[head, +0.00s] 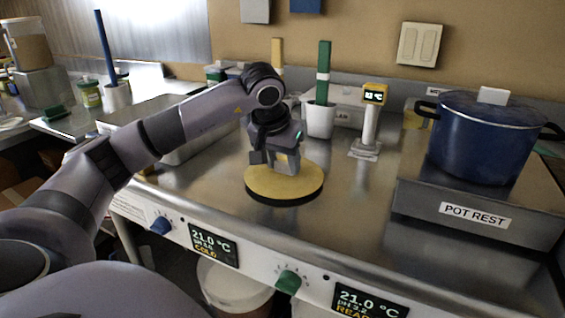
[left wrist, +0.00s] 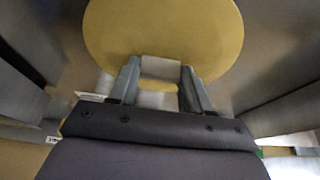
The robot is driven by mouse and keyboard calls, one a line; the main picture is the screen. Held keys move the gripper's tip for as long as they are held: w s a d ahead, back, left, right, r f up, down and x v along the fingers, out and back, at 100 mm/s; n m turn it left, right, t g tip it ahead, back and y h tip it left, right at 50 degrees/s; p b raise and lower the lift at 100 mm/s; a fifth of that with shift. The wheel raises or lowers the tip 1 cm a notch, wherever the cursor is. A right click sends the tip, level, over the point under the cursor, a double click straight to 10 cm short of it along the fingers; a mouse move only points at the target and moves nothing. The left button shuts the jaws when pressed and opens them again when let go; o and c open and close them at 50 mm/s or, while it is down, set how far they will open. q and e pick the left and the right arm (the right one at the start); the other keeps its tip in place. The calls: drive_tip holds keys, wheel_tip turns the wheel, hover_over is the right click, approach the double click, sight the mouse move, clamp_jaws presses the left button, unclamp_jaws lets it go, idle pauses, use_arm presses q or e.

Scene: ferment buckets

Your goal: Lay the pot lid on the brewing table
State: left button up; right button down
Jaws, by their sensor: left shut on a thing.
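A round yellow lid (head: 262,188) with a dark lower edge is at the middle of the steel brewing table (head: 345,205). It looks level, flat on the table or just above it; I cannot tell which. My left gripper (head: 287,170) points down at its centre. In the left wrist view the yellow lid (left wrist: 210,35) lies beyond the fingers, and the left gripper (left wrist: 159,85) is shut on the pale block-like knob (left wrist: 160,68) between them. A blue pot (head: 480,140) with a white block on top stands on the raised pot rest (head: 430,205). My right gripper is not in view.
Behind the lid stand a white cup (head: 319,120) with a green-banded stick and a yellow-topped display post (head: 370,120). A steel tray (head: 190,147) is at the left. Knobs and displays line the front panel (head: 260,264). Bare steel lies right of the lid.

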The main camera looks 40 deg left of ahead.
use_arm(q)
drive_tip(key=shift+f, duration=0.15)
drive_tip(key=o, duration=1.1)
drive_tip(key=shift+r, duration=0.35)
drive_tip(key=p+v, duration=0.1)
drive_tip(key=v, duration=1)
drive_tip(key=shift+s+r+p, duration=0.25)
drive_tip(key=shift+p, duration=0.15)
